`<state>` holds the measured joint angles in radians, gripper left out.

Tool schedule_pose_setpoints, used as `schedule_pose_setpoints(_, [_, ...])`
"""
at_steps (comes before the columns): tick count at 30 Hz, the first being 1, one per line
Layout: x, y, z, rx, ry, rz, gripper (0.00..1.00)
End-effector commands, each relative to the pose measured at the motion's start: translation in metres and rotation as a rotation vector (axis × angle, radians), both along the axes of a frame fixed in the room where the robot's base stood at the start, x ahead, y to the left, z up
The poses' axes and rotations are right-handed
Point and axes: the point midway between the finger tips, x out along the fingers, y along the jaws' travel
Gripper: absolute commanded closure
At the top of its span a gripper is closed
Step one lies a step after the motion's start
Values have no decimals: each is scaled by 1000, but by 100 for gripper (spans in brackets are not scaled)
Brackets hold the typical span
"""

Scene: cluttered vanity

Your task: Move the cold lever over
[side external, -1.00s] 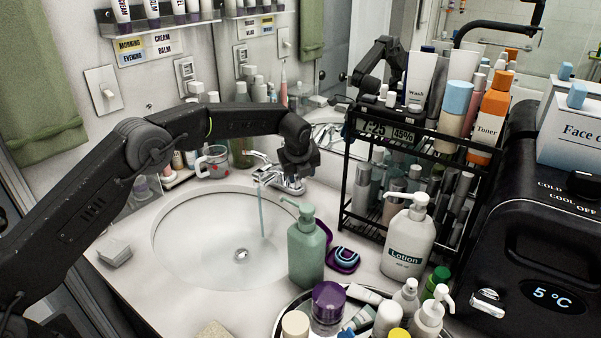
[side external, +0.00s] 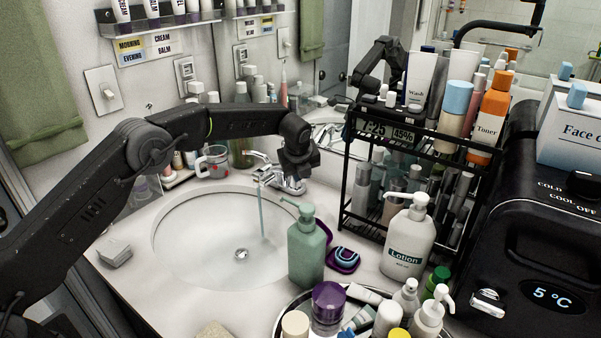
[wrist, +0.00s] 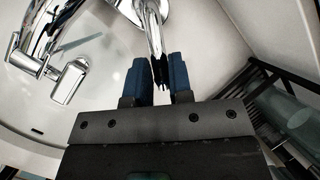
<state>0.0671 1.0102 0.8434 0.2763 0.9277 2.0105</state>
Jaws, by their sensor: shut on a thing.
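The chrome faucet (side external: 266,175) stands behind the sink, with a thin stream of water (side external: 261,210) running from its spout into the basin. My gripper (side external: 298,177) is at the faucet's right-hand lever, pointing down. In the wrist view, my gripper's blue fingers (wrist: 160,82) are on either side of the end of a chrome lever (wrist: 153,35), shut on it. I take this to be the cold lever; no marking shows. The other lever (wrist: 69,80) is free, at the left of the wrist view. In the side view my gripper hides most of the held lever.
The white sink (side external: 175,255) lies below my arm. A black wire rack (side external: 345,190) of bottles stands just right of my gripper. A green pump bottle (side external: 306,250) and a lotion bottle (side external: 407,245) stand in front. A cup (side external: 212,162) stands behind the sink.

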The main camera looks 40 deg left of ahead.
Motion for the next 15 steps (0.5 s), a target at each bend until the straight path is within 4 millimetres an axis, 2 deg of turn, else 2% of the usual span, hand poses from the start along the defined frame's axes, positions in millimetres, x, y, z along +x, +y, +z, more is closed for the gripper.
schedule_pose_setpoints(8, [-2,3,0,-1,2,-40,100])
schedule_pose_setpoints(15, [-8,9,0,-2,3,-178,100])
